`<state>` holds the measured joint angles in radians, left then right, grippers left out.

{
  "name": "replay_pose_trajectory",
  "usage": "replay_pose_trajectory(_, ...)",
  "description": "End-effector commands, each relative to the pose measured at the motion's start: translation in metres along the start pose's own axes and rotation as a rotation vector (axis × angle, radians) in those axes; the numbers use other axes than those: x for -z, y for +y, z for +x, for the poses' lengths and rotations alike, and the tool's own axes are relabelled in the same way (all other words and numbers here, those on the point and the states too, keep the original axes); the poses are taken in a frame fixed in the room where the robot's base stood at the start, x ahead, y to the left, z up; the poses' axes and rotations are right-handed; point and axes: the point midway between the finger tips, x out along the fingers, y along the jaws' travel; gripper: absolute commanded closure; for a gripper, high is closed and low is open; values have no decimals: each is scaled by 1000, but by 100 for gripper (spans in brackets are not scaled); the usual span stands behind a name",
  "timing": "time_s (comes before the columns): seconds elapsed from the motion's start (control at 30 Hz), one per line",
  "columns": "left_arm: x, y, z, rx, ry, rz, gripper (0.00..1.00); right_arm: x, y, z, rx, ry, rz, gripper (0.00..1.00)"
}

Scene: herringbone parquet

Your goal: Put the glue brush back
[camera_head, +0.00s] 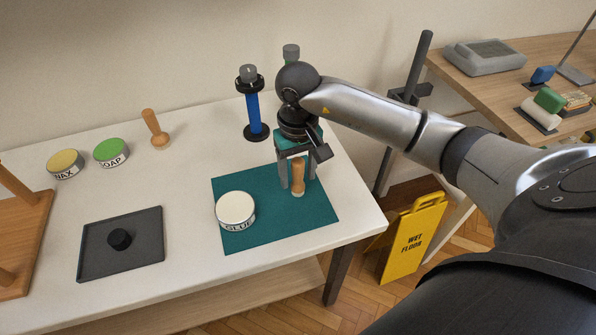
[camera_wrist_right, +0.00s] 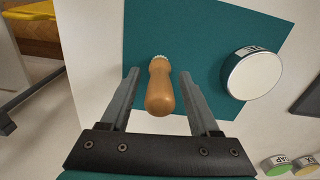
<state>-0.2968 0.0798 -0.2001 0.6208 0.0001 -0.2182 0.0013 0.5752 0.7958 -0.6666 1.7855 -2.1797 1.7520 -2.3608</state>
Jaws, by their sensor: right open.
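A brush with a wooden handle (camera_head: 298,180) stands on the teal mat (camera_head: 262,238), to the right of the white-lidded glue tin (camera_head: 235,208). In the wrist view the brush (camera_wrist_right: 160,88) has its pale bristles on the mat and its handle towards the camera. My right gripper (camera_head: 297,172) points down over it, open, with one finger on each side of the handle. In the wrist view gaps show between both fingers and the brush. The glue tin (camera_wrist_right: 252,76) stands clear of the fingers. My left gripper is out of view.
A second wooden-handled brush (camera_head: 156,130) stands near the green soap tin (camera_head: 111,152) and yellow wax tin (camera_head: 65,164). A blue spool post (camera_head: 253,110) stands behind. A dark tray (camera_head: 145,255) and wooden rack (camera_head: 25,240) are at left. A yellow sign (camera_head: 413,240) stands on the floor.

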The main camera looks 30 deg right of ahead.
Motion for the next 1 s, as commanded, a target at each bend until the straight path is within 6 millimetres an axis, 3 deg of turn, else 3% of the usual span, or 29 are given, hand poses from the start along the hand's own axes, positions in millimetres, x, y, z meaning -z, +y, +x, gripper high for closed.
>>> replay_pose_trajectory(0.27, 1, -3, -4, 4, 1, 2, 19, 0, 0, -4, 0, -1, 0, 38)
replay_pose_trajectory(0.7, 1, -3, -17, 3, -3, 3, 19, 1, 0, -92, -1, 5, 0, 38)
replay_pose_trajectory(1.0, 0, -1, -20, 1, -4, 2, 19, 0, 0, -122, 0, -1, 0, 38)
